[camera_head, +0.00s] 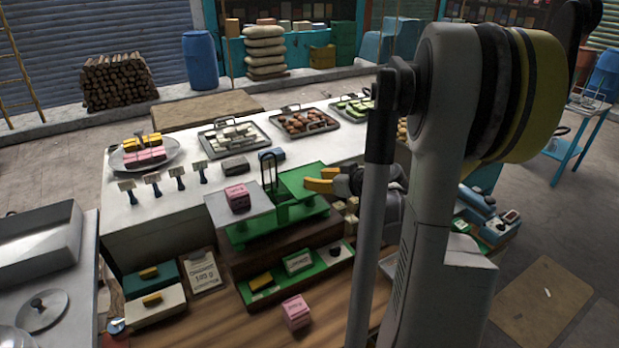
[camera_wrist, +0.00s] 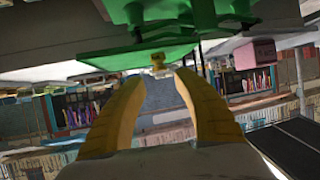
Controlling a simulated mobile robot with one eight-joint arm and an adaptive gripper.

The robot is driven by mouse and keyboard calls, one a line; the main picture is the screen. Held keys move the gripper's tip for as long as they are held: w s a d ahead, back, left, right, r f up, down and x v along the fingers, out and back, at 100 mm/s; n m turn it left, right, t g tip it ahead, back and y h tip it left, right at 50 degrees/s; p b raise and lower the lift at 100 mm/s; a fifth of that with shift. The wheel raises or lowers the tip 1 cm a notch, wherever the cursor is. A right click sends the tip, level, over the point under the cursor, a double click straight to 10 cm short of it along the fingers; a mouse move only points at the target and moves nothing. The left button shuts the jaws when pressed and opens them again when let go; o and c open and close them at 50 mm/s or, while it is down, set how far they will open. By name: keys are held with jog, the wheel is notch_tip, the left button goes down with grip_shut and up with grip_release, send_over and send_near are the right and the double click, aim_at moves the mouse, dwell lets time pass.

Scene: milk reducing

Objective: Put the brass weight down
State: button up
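A green balance scale (camera_head: 281,212) stands on a wooden block at the counter. Its right pan (camera_head: 303,180) is green; its left metal pan (camera_head: 238,211) carries a pink packet (camera_head: 237,197). My gripper (camera_head: 318,180) has its yellow fingers at the right pan. In the upside-down wrist view, a small brass weight (camera_wrist: 157,62) touches the green pan (camera_wrist: 130,55). My fingertips (camera_wrist: 161,77) are apart, with visible gaps on both sides of the weight.
A second pink packet (camera_head: 297,312) lies on the wooden front surface. A green tray (camera_head: 300,272) sits below the scale. Several small sign stands (camera_head: 178,177) line the white counter at left. Metal trays of food (camera_head: 234,138) stand behind the scale.

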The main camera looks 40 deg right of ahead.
jog(key=v, duration=0.7)
jog(key=w+a+g+y, duration=0.15)
jog(key=a+g, duration=0.25)
jog(key=a, duration=1.7)
jog(key=s+a+r+g+h, duration=0.1)
jog(key=s+a, duration=1)
jog(key=a, duration=0.2)
jog(key=shift+g+p, duration=0.3)
jog(key=shift+g, duration=0.1)
jog(key=shift+w, duration=0.1)
